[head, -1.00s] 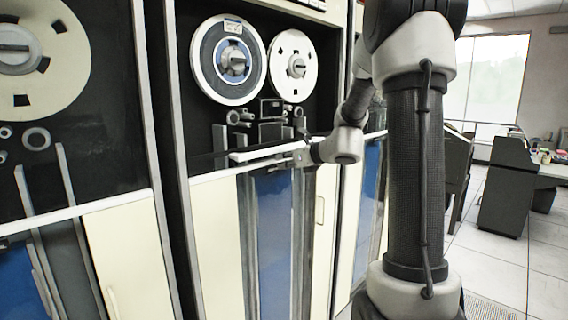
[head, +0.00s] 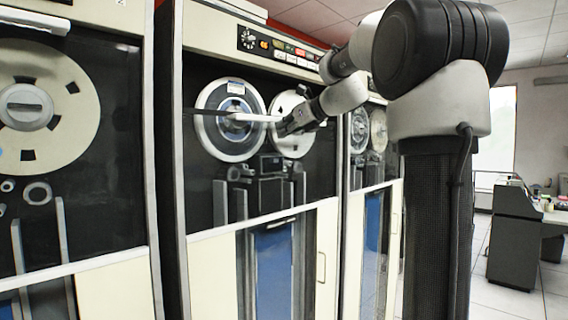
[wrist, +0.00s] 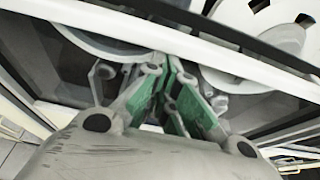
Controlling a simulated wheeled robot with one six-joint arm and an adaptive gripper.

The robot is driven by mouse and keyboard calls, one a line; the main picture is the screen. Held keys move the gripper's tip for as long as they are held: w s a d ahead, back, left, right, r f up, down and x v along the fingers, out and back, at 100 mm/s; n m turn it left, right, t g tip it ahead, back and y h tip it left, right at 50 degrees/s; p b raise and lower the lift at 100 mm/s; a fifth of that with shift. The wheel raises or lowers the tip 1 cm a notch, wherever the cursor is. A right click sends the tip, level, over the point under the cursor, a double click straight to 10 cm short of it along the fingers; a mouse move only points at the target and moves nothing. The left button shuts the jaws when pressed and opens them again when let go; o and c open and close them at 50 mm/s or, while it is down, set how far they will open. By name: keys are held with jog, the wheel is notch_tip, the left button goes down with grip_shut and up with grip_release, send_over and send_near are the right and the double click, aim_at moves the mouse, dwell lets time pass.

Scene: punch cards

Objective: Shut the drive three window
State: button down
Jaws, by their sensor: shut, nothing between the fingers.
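In the head view, the window (head: 207,112) of the middle tape drive shows as a clear pane with a thin dark top edge, crossing in front of the two reels. A pale bar (head: 257,118) sits on that edge. The pane stands partway up, with an open gap above it. My gripper (head: 284,127) is shut and empty at the right end of the bar. In the wrist view, my gripper (wrist: 168,82) has its green-padded fingers close together just under a pale rail (wrist: 215,57). I cannot tell whether they touch it.
A left tape drive (head: 62,160) with a large reel stands close by, and another drive (head: 372,190) stands to the right. A control panel (head: 275,45) sits above the middle drive's reels. Dark desks (head: 515,240) stand at the far right, with open floor before them.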

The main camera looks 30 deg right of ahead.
notch_tip(320, 180, up, 15)
